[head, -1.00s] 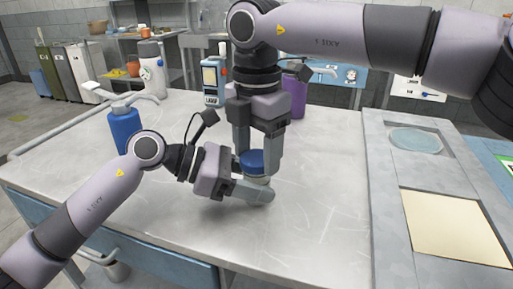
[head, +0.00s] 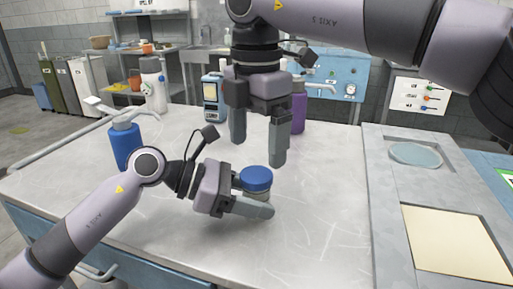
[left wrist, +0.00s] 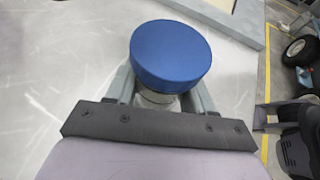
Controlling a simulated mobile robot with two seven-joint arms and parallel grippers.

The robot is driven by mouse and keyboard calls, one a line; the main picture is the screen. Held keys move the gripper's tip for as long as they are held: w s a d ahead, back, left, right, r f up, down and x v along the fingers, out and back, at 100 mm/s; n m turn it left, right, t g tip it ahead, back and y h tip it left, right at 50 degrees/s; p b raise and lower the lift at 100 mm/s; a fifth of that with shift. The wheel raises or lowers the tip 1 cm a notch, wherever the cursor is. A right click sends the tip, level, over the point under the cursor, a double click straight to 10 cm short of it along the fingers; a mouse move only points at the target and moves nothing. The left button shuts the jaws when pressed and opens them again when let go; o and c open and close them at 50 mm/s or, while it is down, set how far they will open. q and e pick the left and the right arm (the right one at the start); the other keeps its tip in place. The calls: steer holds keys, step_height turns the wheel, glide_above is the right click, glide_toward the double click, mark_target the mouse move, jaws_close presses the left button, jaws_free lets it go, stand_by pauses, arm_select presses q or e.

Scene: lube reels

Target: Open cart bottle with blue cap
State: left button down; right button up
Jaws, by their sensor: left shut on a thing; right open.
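The bottle's blue cap (head: 257,178) is in the middle of the cart top in the head view, and the bottle body (head: 252,192) shows just below it. The cap looks seated on the bottle, and it also shows from above in the left wrist view (left wrist: 171,55). My left gripper (head: 254,202) is shut around the bottle body, under the cap. Its fingers hide most of the body. My right gripper (head: 258,148) is open and empty, pointing down above and a little behind the cap, apart from it.
A blue pump bottle (head: 125,145) stands at the left of the cart top (head: 320,210). A white bottle (head: 153,85), a handheld device (head: 212,97) and a purple bottle (head: 298,105) stand along the back. A grey counter (head: 385,215) is at the right. The front cart top is clear.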

mark_target(256, 174)
step_height(256, 174, up, 2)
steer(key=shift+r+m, duration=0.25)
steer(key=shift+m, duration=0.95)
steer(key=shift+f, duration=3.9)
steer(key=c, duration=1.2)
steer(key=n, duration=0.6)
steer(key=shift+n, duration=0.3)
steer(key=shift+c, duration=0.2)
steer(key=o, duration=1.2)
steer(key=shift+c, duration=0.2)
